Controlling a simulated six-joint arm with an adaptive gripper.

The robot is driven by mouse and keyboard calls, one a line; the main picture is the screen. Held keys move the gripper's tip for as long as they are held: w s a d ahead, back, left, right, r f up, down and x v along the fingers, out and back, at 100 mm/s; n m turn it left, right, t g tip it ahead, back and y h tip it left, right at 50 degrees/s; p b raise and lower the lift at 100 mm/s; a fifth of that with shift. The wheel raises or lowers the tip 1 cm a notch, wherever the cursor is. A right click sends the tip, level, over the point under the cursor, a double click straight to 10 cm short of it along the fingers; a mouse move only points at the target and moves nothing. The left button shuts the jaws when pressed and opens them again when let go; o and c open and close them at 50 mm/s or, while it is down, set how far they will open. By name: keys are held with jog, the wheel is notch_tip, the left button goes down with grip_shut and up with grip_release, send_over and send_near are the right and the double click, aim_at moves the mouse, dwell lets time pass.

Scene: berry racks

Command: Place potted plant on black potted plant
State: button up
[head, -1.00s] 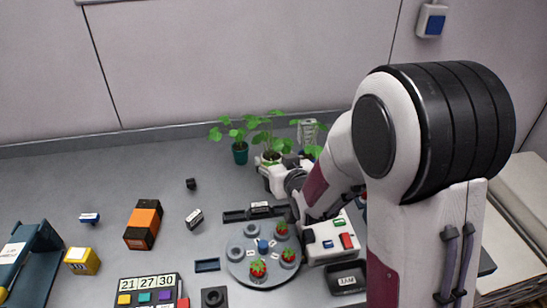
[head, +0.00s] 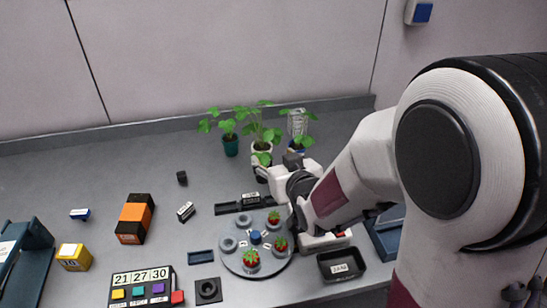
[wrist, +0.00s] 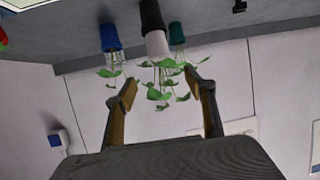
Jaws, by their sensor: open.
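A white potted plant (head: 262,147) with broad green leaves is at the back of the table. In the upside-down wrist view the white pot (wrist: 157,43) lines up with a black pot (wrist: 151,15), which is nearer the table; I cannot tell whether it rests on it or stands in front. In the head view the black pot is mostly hidden by my gripper (head: 275,173). In the wrist view my gripper (wrist: 161,77) is open, its fingers apart and empty, with leaves between and beyond the tips.
A teal potted plant (head: 231,146) stands left of the white one and a blue potted plant (wrist: 109,38) on its other side. A round tray (head: 232,262) with strawberries, a black bin (head: 342,265) and an orange-black block (head: 135,219) are in front. The left rear table is clear.

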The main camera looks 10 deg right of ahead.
dwell(0.6)
jog(key=s+d+r+g, duration=0.1)
jog(key=s+r+g, duration=0.1)
jog(key=s, duration=0.8)
jog(key=s+d+r+g+h, duration=0.1)
jog(key=s+r+g, duration=0.1)
jog(key=s, duration=0.8)
jog(key=s+d+r+m+g, duration=0.1)
jog(key=s+g, duration=0.2)
jog(key=s, duration=0.7)
jog(key=shift+d+r+g, duration=0.4)
